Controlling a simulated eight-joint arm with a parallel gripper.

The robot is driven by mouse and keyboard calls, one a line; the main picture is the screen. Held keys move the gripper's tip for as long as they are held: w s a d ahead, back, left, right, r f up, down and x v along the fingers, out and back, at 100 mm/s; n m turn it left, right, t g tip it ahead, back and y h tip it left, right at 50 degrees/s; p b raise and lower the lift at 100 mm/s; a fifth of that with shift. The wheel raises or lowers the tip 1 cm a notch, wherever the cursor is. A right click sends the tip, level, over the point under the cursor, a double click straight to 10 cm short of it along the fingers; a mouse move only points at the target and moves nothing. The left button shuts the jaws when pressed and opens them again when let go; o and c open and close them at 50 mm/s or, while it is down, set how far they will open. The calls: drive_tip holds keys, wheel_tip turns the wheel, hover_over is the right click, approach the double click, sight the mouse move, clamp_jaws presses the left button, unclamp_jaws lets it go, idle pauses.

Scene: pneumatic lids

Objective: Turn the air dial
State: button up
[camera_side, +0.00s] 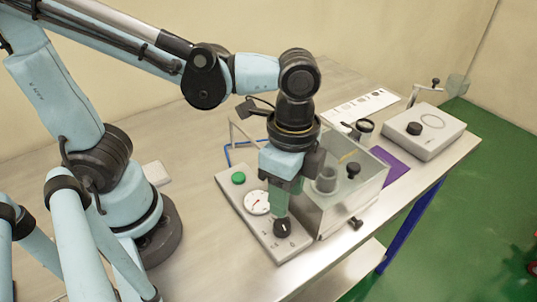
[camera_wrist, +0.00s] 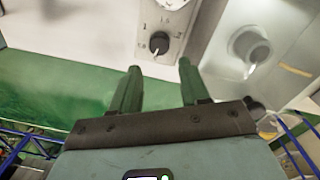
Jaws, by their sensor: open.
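The air dial (camera_side: 282,229) is a black round knob at the front end of a pale control panel (camera_side: 268,240). In the wrist view the dial (camera_wrist: 159,43) shows a white pointer line, with scale marks printed around it. My gripper (camera_side: 279,208) points down over the panel, with its green fingers just above or at the dial in the side view. In the wrist view my gripper (camera_wrist: 158,70) is open, its two fingers apart and the dial showing between and beyond their tips. I cannot tell whether a finger touches the dial.
A white gauge (camera_side: 257,202) and a green button (camera_side: 238,178) sit on the same panel. A clear box (camera_side: 352,190) with black knobs stands close on the right. A grey device (camera_side: 423,131) stands farther right. The table's front edge is near the panel.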

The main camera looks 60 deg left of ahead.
sight(284, 223)
drive_tip(key=shift+s+f, duration=0.15)
drive_tip(key=shift+f, duration=3.75)
drive_tip(key=c, duration=0.8)
drive_tip(key=shift+o, duration=0.2)
drive_tip(key=shift+n, duration=1.6)
drive_tip(key=o, duration=0.8)
drive_tip(key=shift+c, duration=0.2)
wheel_tip(284, 223, up, 12)
drive_tip(key=shift+w+a, duration=0.15)
drive_tip(key=shift+w, duration=0.05)
